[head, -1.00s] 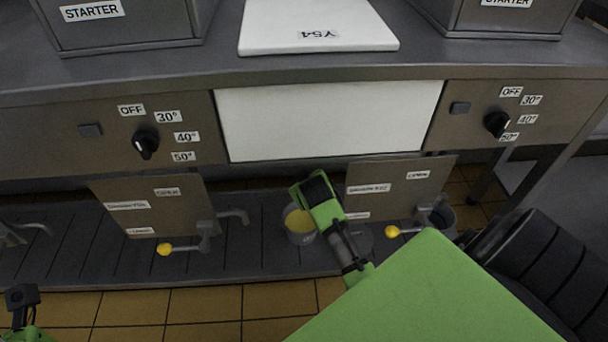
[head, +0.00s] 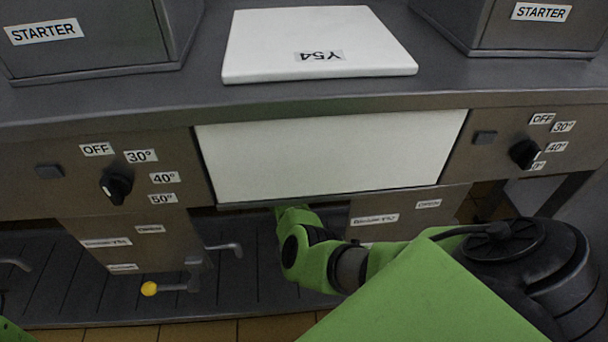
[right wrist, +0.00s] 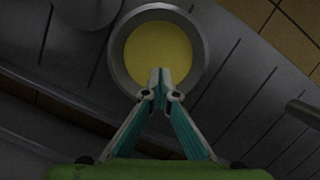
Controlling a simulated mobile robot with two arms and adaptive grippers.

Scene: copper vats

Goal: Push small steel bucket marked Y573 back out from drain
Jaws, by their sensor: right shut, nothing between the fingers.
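The small steel bucket (right wrist: 116,62) is at the upper middle of the right wrist view, seen from above, with a yellow fill inside. No Y573 mark can be read on it. It stands on the dark grooved drain floor (right wrist: 240,85). My right gripper (right wrist: 160,74) is shut and empty, its fingertips over the bucket's near rim and the yellow fill; contact cannot be told. In the head view my right arm reaches under the counter's white panel, which hides the bucket and fingertips. My left gripper is out of the frame.
A vat-side plate with a yellow-knobbed lever (head: 149,288) and a spout (head: 225,248) hang left of my right arm. Another labelled plate (head: 385,216) is to its right. The counter edge (head: 330,103) lies above. A dark round shape (right wrist: 95,9) lies left of the bucket.

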